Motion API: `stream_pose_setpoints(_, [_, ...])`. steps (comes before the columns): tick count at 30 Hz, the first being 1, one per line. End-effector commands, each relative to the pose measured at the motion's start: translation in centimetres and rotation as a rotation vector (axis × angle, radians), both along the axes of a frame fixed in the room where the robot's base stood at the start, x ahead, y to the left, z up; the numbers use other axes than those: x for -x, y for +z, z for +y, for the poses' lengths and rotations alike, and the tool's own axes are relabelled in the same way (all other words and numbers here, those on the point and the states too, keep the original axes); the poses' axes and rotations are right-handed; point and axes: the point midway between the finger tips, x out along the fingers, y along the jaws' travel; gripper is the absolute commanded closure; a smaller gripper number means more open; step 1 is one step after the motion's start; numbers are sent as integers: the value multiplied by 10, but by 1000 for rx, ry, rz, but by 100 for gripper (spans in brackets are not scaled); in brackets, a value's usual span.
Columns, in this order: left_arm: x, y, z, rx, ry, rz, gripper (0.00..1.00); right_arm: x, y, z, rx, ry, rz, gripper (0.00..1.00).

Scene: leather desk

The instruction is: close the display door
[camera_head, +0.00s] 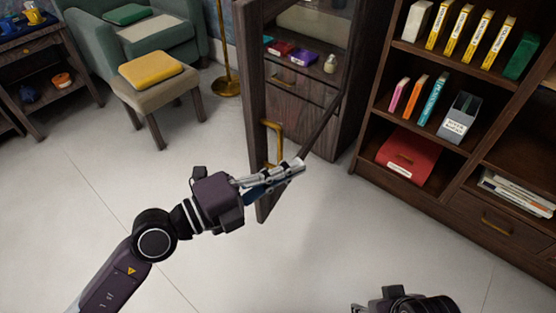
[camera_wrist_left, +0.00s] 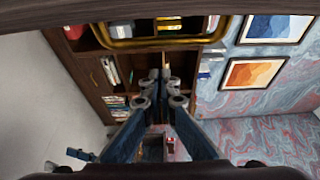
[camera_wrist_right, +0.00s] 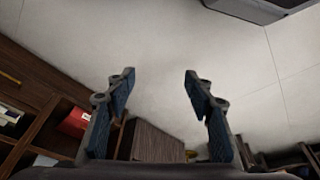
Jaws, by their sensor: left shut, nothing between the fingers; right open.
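The display door (camera_head: 250,100) is a dark wood frame standing swung open from the display cabinet (camera_head: 300,108). A brass handle (camera_head: 279,145) is on its stile, and it shows large at the top of the left wrist view (camera_wrist_left: 160,43). My left gripper (camera_head: 300,166) is shut and empty. In the head view it overlaps the lower part of the door, close to the handle; I cannot tell whether it touches the door. Its fingertips also show in the left wrist view (camera_wrist_left: 161,76). My right gripper (camera_wrist_right: 156,78) is open and empty over the floor, apart from the door.
A bookcase (camera_head: 365,120) with books and a red box (camera_head: 408,157) stands right of the cabinet. A stool with a yellow cushion (camera_head: 150,70), a green armchair (camera_head: 85,40) and a brass lamp stand (camera_head: 226,86) are at left. The pale floor (camera_head: 330,240) in front is clear.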

Motion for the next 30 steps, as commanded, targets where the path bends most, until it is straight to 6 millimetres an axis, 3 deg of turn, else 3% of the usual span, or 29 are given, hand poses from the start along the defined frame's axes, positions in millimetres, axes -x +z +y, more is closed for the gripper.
stream_pose_setpoints(3, [-7,-4,10,-4,0,-2,100,5,5,-1,0,0,-6,51])
stream_pose_setpoints(9, [-16,-3,23,-1,-1,0,100,4,-6,-1,0,0,-3,51])
stream_pose_setpoints(23, [-17,-1,25,1,-1,1,100,4,-6,-1,0,0,-4,51])
stream_pose_setpoints(30, [-21,-3,32,-1,-10,1,100,-12,-7,4,-13,5,-67,51])
